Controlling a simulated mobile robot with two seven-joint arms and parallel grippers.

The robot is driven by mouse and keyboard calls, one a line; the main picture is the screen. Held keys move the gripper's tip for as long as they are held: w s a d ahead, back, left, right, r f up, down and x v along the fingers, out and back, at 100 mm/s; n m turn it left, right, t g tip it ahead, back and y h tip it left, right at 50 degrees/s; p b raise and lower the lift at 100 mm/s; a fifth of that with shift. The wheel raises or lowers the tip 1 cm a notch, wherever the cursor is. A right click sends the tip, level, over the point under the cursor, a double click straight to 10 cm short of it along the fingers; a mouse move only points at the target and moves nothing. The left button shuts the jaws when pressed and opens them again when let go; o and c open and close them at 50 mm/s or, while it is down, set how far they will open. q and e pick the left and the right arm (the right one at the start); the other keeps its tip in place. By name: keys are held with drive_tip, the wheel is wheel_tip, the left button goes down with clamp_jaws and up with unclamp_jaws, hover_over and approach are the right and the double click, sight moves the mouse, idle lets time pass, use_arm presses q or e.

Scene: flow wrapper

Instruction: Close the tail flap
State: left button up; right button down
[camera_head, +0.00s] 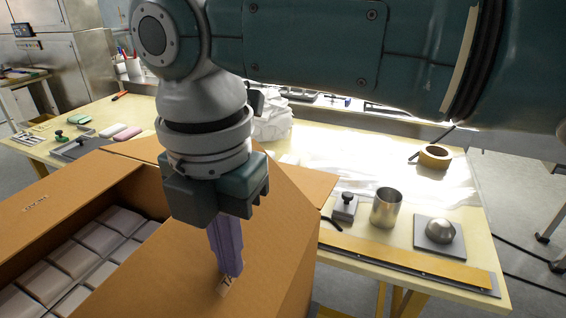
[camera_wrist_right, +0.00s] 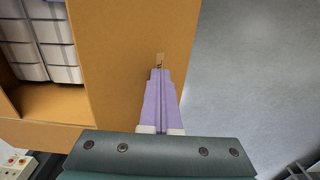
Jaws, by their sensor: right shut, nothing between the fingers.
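A large open cardboard box (camera_head: 62,212) stands at the lower left in the head view, packed with several pale wrapped packs (camera_head: 95,238). A cardboard flap (camera_head: 275,230) slopes on the box's right side, under my right gripper (camera_head: 228,272). The gripper is shut and empty, its purple fingers together and pointing down. Their tips are at a small printed mark on the cardboard; I cannot tell whether they touch it. In the right wrist view the shut fingertips (camera_wrist_right: 157,72) lie over the brown cardboard panel (camera_wrist_right: 125,40). My left gripper is not in view.
Behind the box is a yellow table (camera_head: 300,140) with a tape roll (camera_head: 434,156), a metal cup (camera_head: 386,208), a dome on a plate (camera_head: 440,234) and crumpled clear film. Bare grey floor (camera_wrist_right: 250,70) lies right of the cardboard in the wrist view.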

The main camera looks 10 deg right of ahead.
use_arm(q)
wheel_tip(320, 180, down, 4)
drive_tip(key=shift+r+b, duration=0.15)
drive_tip(key=shift+b, duration=1.05)
use_arm(e)
drive_tip(key=shift+w+a+f, duration=0.35)
drive_tip(key=shift+w+a, duration=0.25)
drive_tip(key=shift+a, duration=0.2)
use_arm(q)
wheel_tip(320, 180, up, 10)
drive_tip(key=p, duration=1)
use_arm(e)
wheel_tip(320, 180, up, 8)
drive_tip(key=d, duration=0.1)
drive_tip(key=shift+s, duration=0.35)
drive_tip(key=shift+f, duration=0.1)
